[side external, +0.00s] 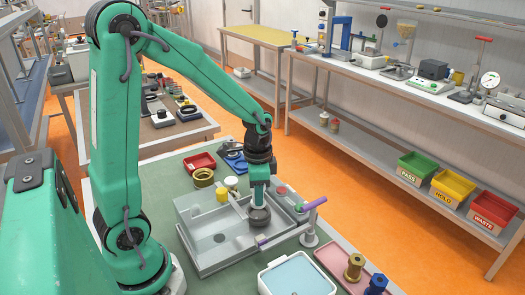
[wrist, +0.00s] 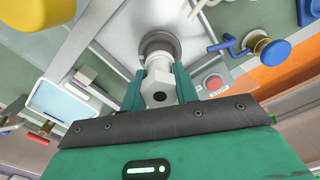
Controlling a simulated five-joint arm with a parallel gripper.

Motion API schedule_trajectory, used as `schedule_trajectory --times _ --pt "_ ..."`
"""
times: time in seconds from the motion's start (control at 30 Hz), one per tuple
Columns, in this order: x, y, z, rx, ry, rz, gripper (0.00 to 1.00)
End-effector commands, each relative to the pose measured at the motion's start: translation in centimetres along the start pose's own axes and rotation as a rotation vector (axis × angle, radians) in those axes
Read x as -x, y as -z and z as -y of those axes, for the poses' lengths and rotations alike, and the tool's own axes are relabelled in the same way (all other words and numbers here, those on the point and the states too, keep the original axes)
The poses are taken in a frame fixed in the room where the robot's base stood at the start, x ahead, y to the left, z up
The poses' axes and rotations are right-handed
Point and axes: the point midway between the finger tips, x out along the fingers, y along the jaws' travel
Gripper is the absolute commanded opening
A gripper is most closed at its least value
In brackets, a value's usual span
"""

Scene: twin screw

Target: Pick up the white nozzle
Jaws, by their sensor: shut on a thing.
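The white nozzle (wrist: 158,77) is between the two green fingers of my gripper (wrist: 159,88) in the wrist view, with a dark hole in its near end. My gripper is shut on it. The nozzle's far end meets a dark grey round collar (wrist: 160,41); I cannot tell whether it is seated in it or just above it. In the side external view my gripper (side external: 259,202) points down over the same collar (side external: 259,217), on the grey fixture (side external: 203,258). The nozzle is mostly hidden there by the fingers.
A purple-handled post (side external: 309,230) stands close to the right of my gripper. A red button (side external: 282,190) is behind it. A white tray with a pale blue inside (side external: 297,277) and a pink tray (side external: 330,258) are in front. A red tray (side external: 198,162) lies behind left.

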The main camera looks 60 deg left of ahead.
Motion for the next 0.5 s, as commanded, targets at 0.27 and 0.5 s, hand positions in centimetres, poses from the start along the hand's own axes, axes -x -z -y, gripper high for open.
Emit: schedule_trajectory --times 0.27,0.5 --pt "2.8 0.4 -3.9 -0.007 0.002 -0.003 0.08" --pt "5.1 0.6 -7.8 -0.006 0.001 -0.003 0.08"
